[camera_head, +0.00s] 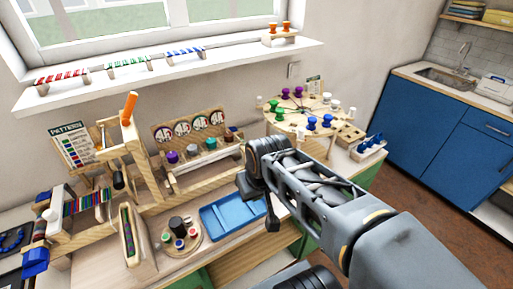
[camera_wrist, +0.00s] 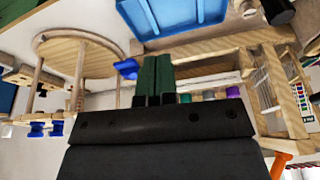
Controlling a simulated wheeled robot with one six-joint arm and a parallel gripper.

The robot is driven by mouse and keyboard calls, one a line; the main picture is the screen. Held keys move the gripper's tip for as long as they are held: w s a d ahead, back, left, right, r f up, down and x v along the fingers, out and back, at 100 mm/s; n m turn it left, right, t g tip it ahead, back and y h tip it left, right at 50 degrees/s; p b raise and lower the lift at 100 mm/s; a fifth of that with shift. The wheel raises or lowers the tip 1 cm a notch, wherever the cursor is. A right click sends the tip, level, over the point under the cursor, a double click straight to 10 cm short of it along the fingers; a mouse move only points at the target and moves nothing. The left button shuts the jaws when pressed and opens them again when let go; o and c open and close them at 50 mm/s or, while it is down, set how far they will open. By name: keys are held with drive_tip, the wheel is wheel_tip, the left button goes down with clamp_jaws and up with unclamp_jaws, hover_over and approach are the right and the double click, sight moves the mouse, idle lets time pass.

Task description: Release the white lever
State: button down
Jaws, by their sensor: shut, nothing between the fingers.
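My gripper (camera_head: 272,223) hangs to the right of and nearer than that board, close to the right end of the blue tray, apart from the knob. In the wrist view my gripper (camera_wrist: 157,60) shows its two fingers together, with nothing held. The coloured knobs there are partly hidden behind the gripper body.
The blue tray (camera_head: 222,213) lies on the bench, which also shows in the wrist view (camera_wrist: 182,24). A round wooden table (camera_head: 300,112) with coloured pegs stands at the right. A wooden frame with an orange handle (camera_head: 129,107) rises at the left. A window shelf (camera_head: 228,62) hangs above.

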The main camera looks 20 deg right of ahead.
drive_tip(key=w+d+r+n+y, duration=0.1)
drive_tip(key=w+d+r+y, duration=0.1)
drive_tip(key=d, duration=0.4)
drive_tip(key=w+d+r+y, duration=0.2)
drive_tip(key=w+d+r, duration=0.3)
drive_tip(key=w+d, duration=0.2)
drive_tip(key=w+d+r+n+y, duration=0.1)
drive_tip(key=w+d+r+y, duration=0.1)
drive_tip(key=w+d, duration=0.3)
drive_tip(key=shift+w+d+r+n+p, duration=0.2)
drive_tip(key=shift+d+r+n+p, duration=0.1)
drive_tip(key=shift+d+r, duration=0.7)
drive_tip(key=shift+d+f, duration=0.1)
drive_tip(key=shift+f, duration=0.1)
drive_tip(key=x, duration=0.6)
drive_tip(key=p+x, duration=0.1)
drive_tip(key=x, duration=1.3)
drive_tip(key=shift+w+r, duration=0.1)
drive_tip(key=shift+w, duration=0.15)
